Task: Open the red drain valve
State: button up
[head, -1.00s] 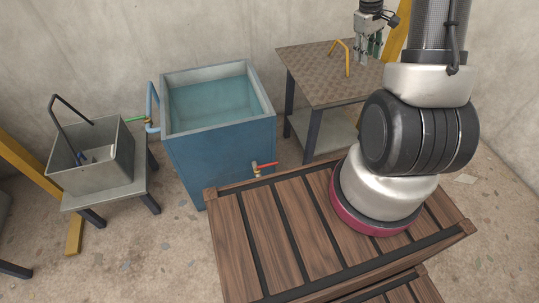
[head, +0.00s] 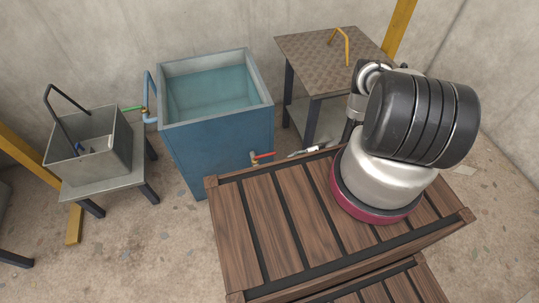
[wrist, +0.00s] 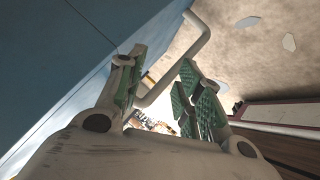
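The red drain valve (head: 262,156) sits low on the front of the blue water tank (head: 190,150), near its right edge. Its red lever lies roughly level, pointing right from a brass body. My gripper (head: 306,152) is low, to the right of the valve and apart from it, just behind the platform's back edge. In the wrist view my gripper (wrist: 163,60) shows two green-padded fingers spread apart. A pale bent bar passes between or behind them; I cannot tell what it belongs to. The tank wall (wrist: 55,60) fills the left there. I cannot make out the red lever in that view.
A slatted wooden platform (head: 262,215) lies in front of the tank. A grey bin (head: 88,150) stands on a low table at left. A metal-topped table (head: 310,55) with a yellow bent bar stands at right.

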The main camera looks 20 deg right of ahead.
aim_at(274, 154)
jog(key=a+r+n+y, duration=0.1)
jog(key=a+r, duration=0.1)
jog(key=a+r+n+y, duration=0.1)
jog(key=r+n+y, duration=0.1)
jog(key=a+r+n+y, duration=0.2)
jog(key=r, duration=0.1)
jog(key=shift+w+a+r+t, duration=0.1)
jog(key=shift+w+a+t, duration=0.2)
jog(key=shift+w, duration=0.1)
jog(key=x, duration=0.6)
jog(key=shift+a+r, duration=0.1)
jog(key=shift+a, duration=0.1)
jog(key=shift+w+a, duration=0.25)
jog(key=shift+a, duration=0.25)
grip_shut()
